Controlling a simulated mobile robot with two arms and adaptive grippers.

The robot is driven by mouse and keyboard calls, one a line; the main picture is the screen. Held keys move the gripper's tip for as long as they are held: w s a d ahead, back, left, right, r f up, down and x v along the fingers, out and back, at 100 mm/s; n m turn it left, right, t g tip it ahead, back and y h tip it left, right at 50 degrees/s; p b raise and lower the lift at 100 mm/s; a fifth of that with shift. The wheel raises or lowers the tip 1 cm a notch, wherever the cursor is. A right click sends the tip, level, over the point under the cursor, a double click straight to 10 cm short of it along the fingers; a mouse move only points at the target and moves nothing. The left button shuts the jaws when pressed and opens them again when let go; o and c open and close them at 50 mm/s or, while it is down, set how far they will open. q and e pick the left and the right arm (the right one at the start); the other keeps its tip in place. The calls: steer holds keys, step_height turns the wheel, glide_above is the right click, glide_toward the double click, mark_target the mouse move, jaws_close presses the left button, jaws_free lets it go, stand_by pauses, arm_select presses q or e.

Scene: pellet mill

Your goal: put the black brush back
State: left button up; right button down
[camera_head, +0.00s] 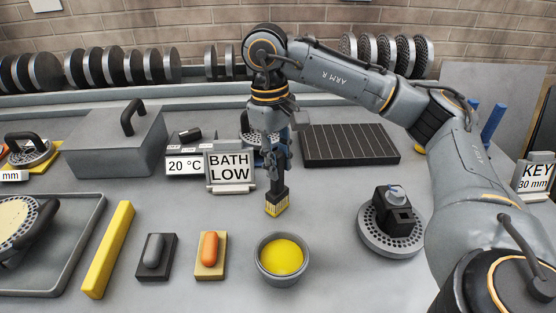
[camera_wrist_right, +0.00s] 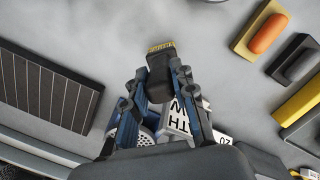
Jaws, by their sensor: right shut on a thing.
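The black brush (camera_head: 276,194) has short yellow bristles that point down. My right gripper (camera_head: 276,168) is shut on its upper part and holds it upright above the grey bench, behind the bowl of yellow stuff. The bristles appear clear of the bench and the bowl. In the right wrist view, the brush (camera_wrist_right: 159,82) sits between the two fingertips (camera_wrist_right: 160,74), with its yellow bristles at the far end. The gripper hides part of the brush. My left gripper is not in view.
The grey bowl (camera_head: 262,266) stands in front of the brush. The "BATH LOW" sign (camera_head: 230,167) is close left of my gripper. A dark ribbed panel (camera_head: 348,144) lies behind right, and a perforated disc (camera_head: 390,240) with a black block stands at right. Bench between them is clear.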

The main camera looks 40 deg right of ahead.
stand_by(0.4)
steer(key=shift+f+b, duration=0.15)
steer(key=shift+b, duration=0.15)
jaws_free()
stand_by(0.5)
stand_by(0.5)
steer(key=shift+w+a+r+p, duration=0.1)
steer(key=shift+w+r+p, duration=0.1)
steer(key=shift+r+p, duration=1.3)
steer(key=shift+w+r+p, duration=0.15)
steer(key=shift+r+p, duration=1.2)
steer(key=shift+r, duration=0.2)
steer(key=shift+w+a+r+p, duration=0.1)
steer(key=shift+w+r+p, duration=0.1)
steer(key=shift+r+p, duration=1.3)
